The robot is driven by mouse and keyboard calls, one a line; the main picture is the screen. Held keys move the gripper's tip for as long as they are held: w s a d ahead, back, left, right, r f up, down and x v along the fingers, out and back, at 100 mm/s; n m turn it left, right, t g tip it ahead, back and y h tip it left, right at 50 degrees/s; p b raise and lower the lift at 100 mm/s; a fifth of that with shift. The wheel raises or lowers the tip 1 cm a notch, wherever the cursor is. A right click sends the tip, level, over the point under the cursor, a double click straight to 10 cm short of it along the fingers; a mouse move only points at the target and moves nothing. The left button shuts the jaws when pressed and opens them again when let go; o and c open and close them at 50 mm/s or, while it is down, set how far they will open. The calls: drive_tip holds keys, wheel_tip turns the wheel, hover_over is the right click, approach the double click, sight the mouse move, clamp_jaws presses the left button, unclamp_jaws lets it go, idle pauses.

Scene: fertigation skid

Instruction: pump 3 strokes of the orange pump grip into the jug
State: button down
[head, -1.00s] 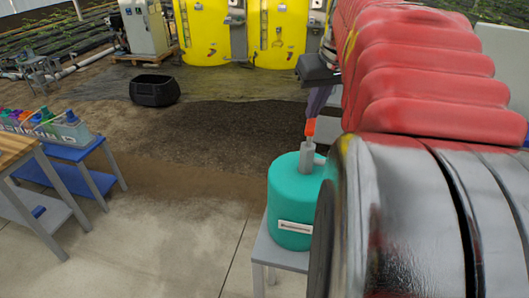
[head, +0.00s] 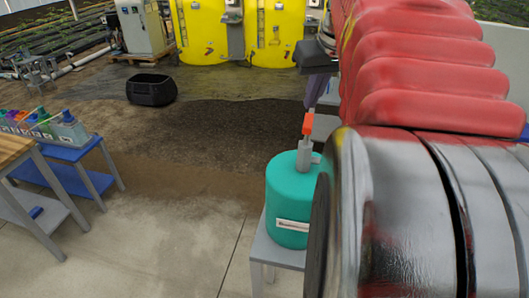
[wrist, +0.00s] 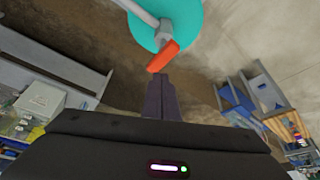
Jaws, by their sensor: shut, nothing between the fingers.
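The orange pump grip (head: 307,124) stands on a grey pump shaft (head: 304,155) on top of a teal drum (head: 283,195) with a white label. My gripper (head: 312,104) is shut and empty, with its fingertips just above the grip. The wrist view also shows the grip (wrist: 163,57) just beyond my shut fingertips (wrist: 161,77); I cannot tell if they touch. The drum (wrist: 184,18) is behind it there, with a grey spout (wrist: 138,11) running to the upper left. I cannot make out a jug under the spout; my arm hides that side in the head view.
The drum stands on a small grey stand (head: 267,250). A blue bench (head: 75,150) with several bottles and a wooden-topped table (head: 12,150) are at left. A black tub (head: 151,89) sits on open ground, with yellow tanks (head: 280,35) behind. The floor left of the drum is clear.

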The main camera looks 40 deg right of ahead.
drive_tip(key=shift+r, duration=1.9)
drive_tip(key=shift+a, duration=0.1)
drive_tip(key=a+f+n, duration=0.1)
drive_tip(key=a+f, duration=0.3)
drive_tip(key=a, duration=0.4)
drive_tip(key=a+f+n, duration=0.1)
drive_tip(key=a+f, duration=0.2)
drive_tip(key=a, duration=0.5)
drive_tip(key=s+a+f+n, duration=0.1)
drive_tip(key=s+a+f, duration=0.2)
drive_tip(key=a+f, duration=0.3)
drive_tip(key=s+a+f+n+t+y, duration=0.1)
drive_tip(key=s+a+f, duration=0.2)
drive_tip(key=a+f, duration=0.4)
drive_tip(key=shift+s+a+y, duration=0.2)
drive_tip(key=shift+a+y, duration=0.1)
drive_tip(key=shift+a, duration=0.75)
drive_tip(key=shift+d, duration=0.1)
